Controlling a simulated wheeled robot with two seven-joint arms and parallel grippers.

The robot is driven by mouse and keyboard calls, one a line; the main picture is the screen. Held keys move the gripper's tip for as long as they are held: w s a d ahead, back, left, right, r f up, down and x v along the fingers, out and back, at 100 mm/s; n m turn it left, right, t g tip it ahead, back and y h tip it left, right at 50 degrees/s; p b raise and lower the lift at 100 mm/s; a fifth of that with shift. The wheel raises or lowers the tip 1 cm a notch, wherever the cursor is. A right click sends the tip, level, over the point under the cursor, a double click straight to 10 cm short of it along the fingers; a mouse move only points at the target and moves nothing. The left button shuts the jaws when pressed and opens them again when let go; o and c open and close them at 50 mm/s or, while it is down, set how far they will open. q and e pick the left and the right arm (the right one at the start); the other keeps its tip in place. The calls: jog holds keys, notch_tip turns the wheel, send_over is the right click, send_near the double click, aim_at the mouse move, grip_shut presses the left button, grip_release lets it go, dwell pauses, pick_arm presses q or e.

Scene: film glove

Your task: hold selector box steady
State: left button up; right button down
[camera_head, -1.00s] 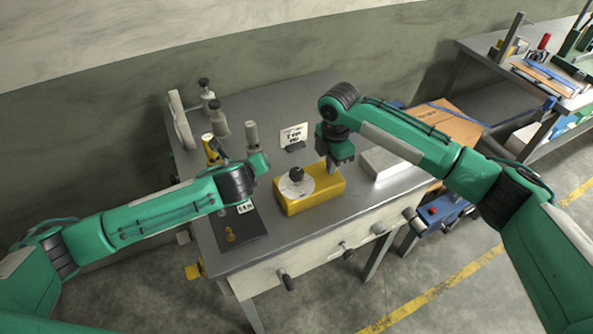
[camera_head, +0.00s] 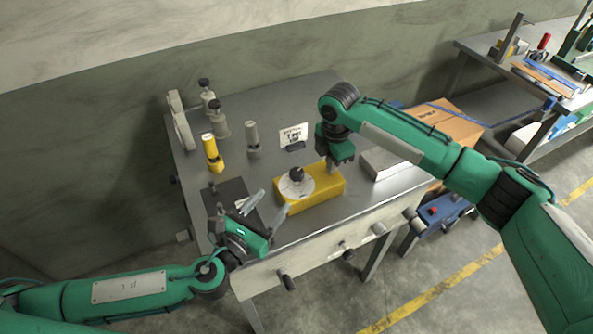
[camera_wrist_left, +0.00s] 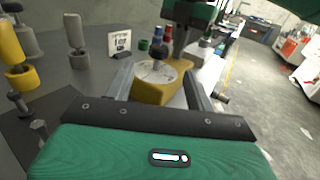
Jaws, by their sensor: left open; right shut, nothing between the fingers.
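The yellow selector box (camera_head: 322,192) sits on the grey metal table, with a white round dial (camera_head: 297,187) and a dark knob (camera_head: 297,174) on top. In the left wrist view the selector box (camera_wrist_left: 150,92) lies ahead, between and beyond the open fingers. My left gripper (camera_head: 268,203) is open and empty, at the left front of the box; whether a finger touches it I cannot tell. My right gripper (camera_head: 333,167) is shut and empty, pointing down at the back right part of the box. Its tips are partly hidden, so contact is unclear.
A yellow-based cylinder (camera_head: 212,152), a grey cylinder (camera_head: 252,138) and two dark-capped bottles stand at the back left. A small sign (camera_head: 294,135) stands behind the box. A dark mat (camera_head: 230,196) lies left, a silver block (camera_head: 378,163) right.

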aim_at(292, 177)
pick_arm(q)
jog(key=x, duration=1.1)
jog(key=shift+w+d, duration=0.15)
jog(key=shift+w, duration=0.2)
jog(key=c, duration=1)
